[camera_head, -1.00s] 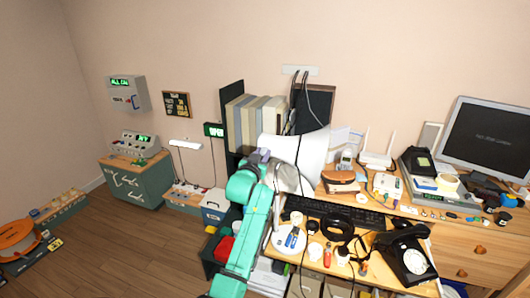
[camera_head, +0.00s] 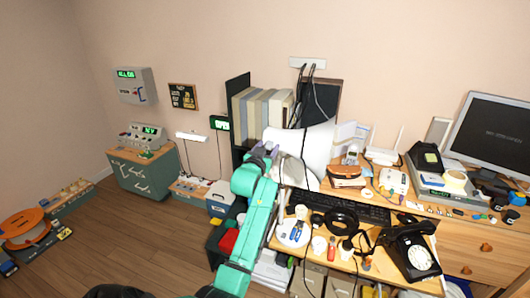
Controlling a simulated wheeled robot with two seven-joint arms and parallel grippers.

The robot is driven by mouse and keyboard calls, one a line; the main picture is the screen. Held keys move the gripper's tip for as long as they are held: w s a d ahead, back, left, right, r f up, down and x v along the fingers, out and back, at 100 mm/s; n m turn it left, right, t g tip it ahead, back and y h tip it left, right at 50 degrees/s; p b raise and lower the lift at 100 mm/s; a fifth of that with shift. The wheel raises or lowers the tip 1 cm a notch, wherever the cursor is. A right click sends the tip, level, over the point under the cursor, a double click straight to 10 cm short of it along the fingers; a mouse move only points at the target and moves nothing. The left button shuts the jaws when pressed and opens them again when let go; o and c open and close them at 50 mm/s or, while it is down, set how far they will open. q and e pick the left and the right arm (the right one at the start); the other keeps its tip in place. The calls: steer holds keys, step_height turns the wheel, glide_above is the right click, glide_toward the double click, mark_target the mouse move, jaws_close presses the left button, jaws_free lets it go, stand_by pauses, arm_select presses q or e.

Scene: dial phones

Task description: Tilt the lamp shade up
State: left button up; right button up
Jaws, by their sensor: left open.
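The lamp's large white shade (camera_head: 312,146) stands at the back left of the desk, in front of the upright binders. My arm and gripper cover part of the shade's lower left side. My right gripper is not in view.
A keyboard (camera_head: 352,208), a black dial phone (camera_head: 412,252) and small items crowd the desk. Binders (camera_head: 262,112) stand behind the shade. Thin dark cables hang in front of it. A monitor (camera_head: 492,135) is at the right. Open wooden floor (camera_head: 130,235) lies to the left.

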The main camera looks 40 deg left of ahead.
arm_select(q)
steer(key=b+v, duration=0.3)
steer(key=v, duration=1.1)
steer(key=shift+s+b, duration=0.2)
steer(key=shift+b, duration=0.1)
steer(key=shift+f, duration=0.1)
